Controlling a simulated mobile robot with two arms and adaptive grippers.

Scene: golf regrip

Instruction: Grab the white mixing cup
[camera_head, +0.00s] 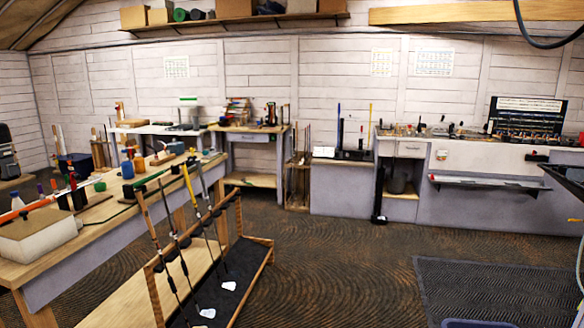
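I cannot make out a white mixing cup for certain in the head view; small items on the far benches are too small to tell apart. Neither of my grippers is in view.
A wooden rack (262,262) with several golf clubs stands in front. A long workbench (95,237) with clamps and a pale box (38,234) runs along the left. Benches, including a grey cabinet (340,189), line the back wall. Patterned floor (345,262) and a dark mat (490,292) are open.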

